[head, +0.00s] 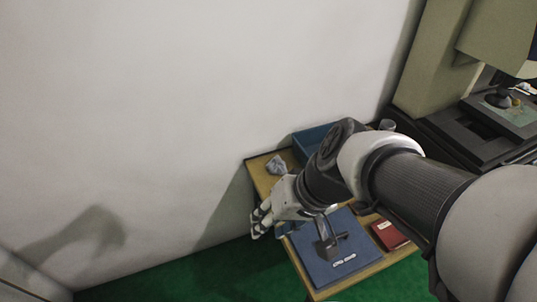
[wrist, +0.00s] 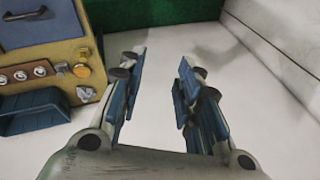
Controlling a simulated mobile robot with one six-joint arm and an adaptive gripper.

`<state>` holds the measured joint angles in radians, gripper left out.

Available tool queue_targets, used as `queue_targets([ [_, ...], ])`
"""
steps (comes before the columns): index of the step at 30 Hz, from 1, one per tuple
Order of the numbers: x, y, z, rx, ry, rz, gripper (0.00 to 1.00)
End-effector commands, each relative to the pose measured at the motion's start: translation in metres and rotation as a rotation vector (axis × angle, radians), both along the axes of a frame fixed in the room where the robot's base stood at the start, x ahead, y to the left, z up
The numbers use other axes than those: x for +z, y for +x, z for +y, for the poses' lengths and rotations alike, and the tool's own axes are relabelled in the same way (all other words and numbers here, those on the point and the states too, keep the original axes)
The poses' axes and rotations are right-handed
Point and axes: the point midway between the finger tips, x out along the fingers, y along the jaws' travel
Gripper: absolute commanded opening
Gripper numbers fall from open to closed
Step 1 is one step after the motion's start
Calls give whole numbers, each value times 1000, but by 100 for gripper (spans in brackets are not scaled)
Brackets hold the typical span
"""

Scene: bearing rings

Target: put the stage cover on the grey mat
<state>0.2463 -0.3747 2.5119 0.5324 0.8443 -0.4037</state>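My gripper (head: 262,220) hangs beyond the left edge of the wooden table, near the white wall. In the wrist view my gripper (wrist: 162,85) has its blue-padded fingers spread apart, with nothing between them. A flat blue-grey board or mat (head: 350,268) lies on the near part of the table. A dark, handle-like piece (head: 328,246) stands on it. In the wrist view a blue-grey surface (wrist: 40,32) with a dark handle shows at top left. I cannot tell for sure which piece is the stage cover or which surface is the grey mat.
A blue tray (head: 308,140) and a crumpled grey lump (head: 276,165) are at the table's far end. A dark red box (head: 389,235) lies right of the board. Several small round parts show in the wrist view. A dark machine (head: 480,130) stands at right. Green floor (head: 200,278) is clear.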

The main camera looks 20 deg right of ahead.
Motion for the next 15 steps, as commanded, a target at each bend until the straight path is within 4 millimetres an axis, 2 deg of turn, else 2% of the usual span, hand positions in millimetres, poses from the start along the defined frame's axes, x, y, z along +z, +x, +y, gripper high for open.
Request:
queue_targets([
  [1, 11, -14, 2, 49, -73, -23, 32],
  [3, 20, -32, -3, 80, -165, -43, 32],
  [6, 32, -48, -14, 97, -273, -76, 32],
  [9, 40, -56, -24, 96, -343, -105, 32],
  [15, 44, -60, -30, 89, -382, -121, 32],
])
